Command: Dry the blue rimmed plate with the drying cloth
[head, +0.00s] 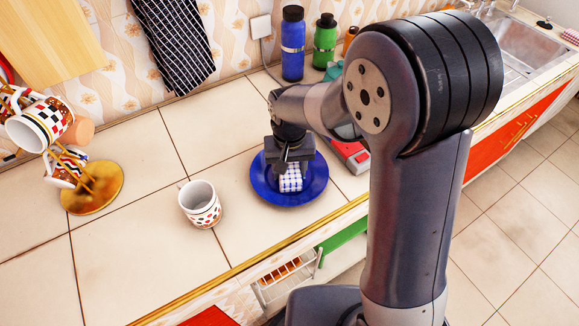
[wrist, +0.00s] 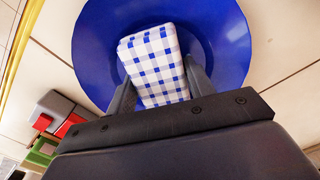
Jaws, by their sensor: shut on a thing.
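The blue rimmed plate (head: 312,187) lies flat on the tiled counter, right of a patterned mug. The drying cloth (head: 291,180), a blue and white checked block, is over the middle of the plate. My gripper (head: 288,166) is above the plate, shut on the cloth. In the wrist view the plate (wrist: 222,42) fills the upper middle, and the cloth (wrist: 156,65) sits between the two fingers of my gripper (wrist: 160,85). Whether the cloth touches the plate is hard to tell.
A patterned mug (head: 201,204) stands left of the plate, with a mug rack (head: 93,188) farther left. A red and grey device (head: 351,154) is behind the plate at right. Blue (head: 292,45) and green (head: 325,41) bottles stand near the wall. The counter's front edge (head: 285,243) is close to the plate.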

